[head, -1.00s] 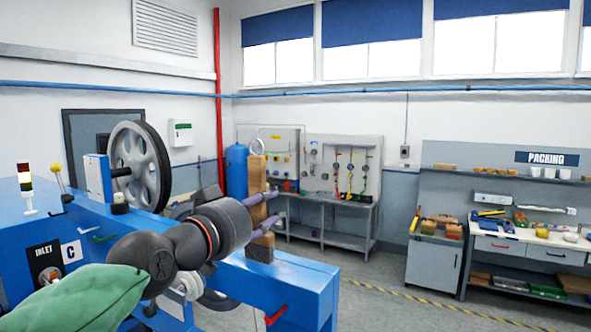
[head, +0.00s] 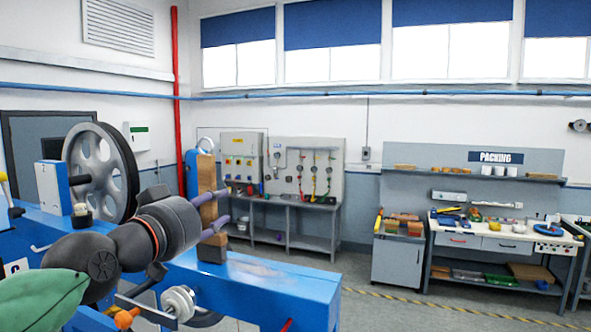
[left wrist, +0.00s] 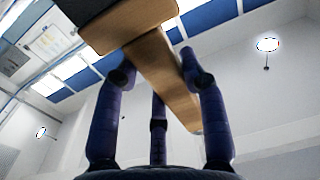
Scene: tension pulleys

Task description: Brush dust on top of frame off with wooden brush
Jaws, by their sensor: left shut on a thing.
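My left gripper (head: 223,207) is shut on the wooden brush (head: 207,178). The brush stands nearly upright, with its light wood handle pointing up and its dark bristle end (head: 212,251) down at the top of the blue frame (head: 275,287). I cannot tell whether the bristles touch the frame. In the left wrist view the purple fingers lie around the brush handle (left wrist: 160,75), and the dark block end is at the top. A faint brownish patch shows on the frame top right of the bristles; I cannot tell if it is dust. My right gripper is not in view.
A large grey pulley wheel (head: 100,172) stands on the machine at left. A small pale pulley (head: 178,303) sits below my left wrist. Behind are a grey control bench (head: 290,205), a cabinet (head: 398,262) and a packing bench (head: 500,243). Open floor lies right of the frame.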

